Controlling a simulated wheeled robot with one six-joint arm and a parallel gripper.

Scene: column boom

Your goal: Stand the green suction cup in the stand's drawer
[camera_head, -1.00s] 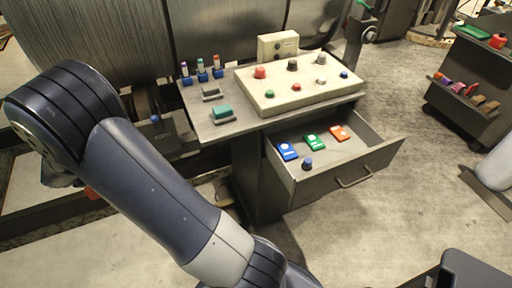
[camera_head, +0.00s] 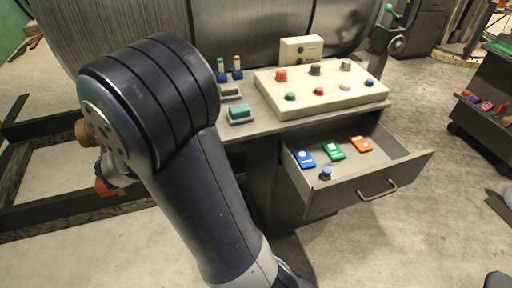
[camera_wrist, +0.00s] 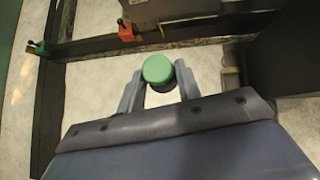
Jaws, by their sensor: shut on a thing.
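The green suction cup (camera_wrist: 157,69) shows in the wrist view as a round green top with a dark part under it. My gripper (camera_wrist: 160,84) is shut on it, one finger on each side. In the head view my arm hides the gripper and the cup. The stand's drawer (camera_head: 349,190) is pulled open at the right of the head view, away from my gripper. In it lie a blue card (camera_head: 304,158), a green card (camera_head: 334,151), an orange card (camera_head: 361,145) and a small blue knob-like piece (camera_head: 325,173).
A dark floor frame (camera_wrist: 180,43) runs under my gripper. A dark shelf cart (camera_head: 489,105) stands at the right.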

